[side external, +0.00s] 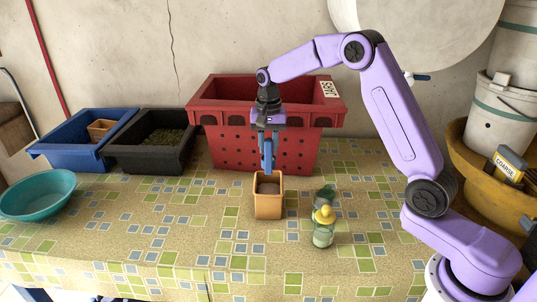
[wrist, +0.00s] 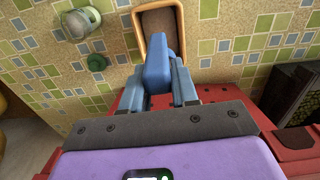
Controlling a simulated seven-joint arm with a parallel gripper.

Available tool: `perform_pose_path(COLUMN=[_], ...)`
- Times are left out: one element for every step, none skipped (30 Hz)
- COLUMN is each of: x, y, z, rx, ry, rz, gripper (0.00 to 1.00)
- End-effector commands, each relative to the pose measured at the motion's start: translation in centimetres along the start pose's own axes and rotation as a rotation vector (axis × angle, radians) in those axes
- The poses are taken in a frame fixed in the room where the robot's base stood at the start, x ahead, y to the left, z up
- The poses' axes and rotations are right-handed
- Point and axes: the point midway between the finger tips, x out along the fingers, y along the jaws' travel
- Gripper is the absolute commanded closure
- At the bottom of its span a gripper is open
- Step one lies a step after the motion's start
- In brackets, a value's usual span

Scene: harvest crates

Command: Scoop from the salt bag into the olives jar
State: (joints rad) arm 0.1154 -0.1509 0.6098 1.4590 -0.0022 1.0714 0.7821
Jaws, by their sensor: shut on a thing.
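My gripper (side external: 267,128) is shut on a blue scoop (side external: 268,155), which hangs nearly upright. The scoop also shows in the wrist view (wrist: 157,66). Its lower end is at the opening of a tan, square, open-topped container (side external: 268,205) with greyish-brown fill, also in the wrist view (wrist: 140,44). I cannot tell whether the tip is inside it. No readable label marks this container as the salt bag. A clear jar with a yellow top (side external: 323,232) stands to its right and shows in the wrist view (wrist: 84,19). Its contents are not clear.
A small dark green round item (side external: 325,193) lies behind the jar. A red crate (side external: 262,150) stands behind the container. Black (side external: 150,155) and blue (side external: 62,158) crates and a teal bowl (side external: 40,200) are left. A "COARSE" box (side external: 510,165) is at right. The front tabletop is clear.

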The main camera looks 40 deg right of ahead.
Motion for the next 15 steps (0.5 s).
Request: perform_pose_path(x=[0.0,0.0,0.0,0.0,0.0,0.0,0.0,-0.1,-0.2,-0.3,-0.4,-0.6,-0.8,-0.9,-1.2], y=[0.0,0.0,0.0,0.0,0.0,0.1,0.1,0.3,0.6,0.9,1.4,2.0,2.6,3.3,4.3], z=[0.0,0.0,0.0,0.0,0.0,0.0,0.0,0.0,0.0,0.0,0.0,0.1,0.2,0.3,0.5], rx=[0.0,0.0,0.0,0.0,0.0,-0.002,-0.005,-0.011,-0.023,-0.037,-0.054,-0.084,-0.111,-0.142,-0.187], ry=[0.0,0.0,0.0,0.0,0.0,0.0,0.0,0.0,0.0,0.001,0.0,0.001,0.0,0.0,0.001], rz=[0.0,0.0,0.0,0.0,0.0,0.0,0.0,0.0,0.0,0.0,0.0,-0.001,0.0,0.0,-0.001], gripper=[1.0,1.0,1.0,1.0,1.0,1.0,1.0,1.0,1.0,1.0,1.0,1.0,1.0,1.0,1.0])
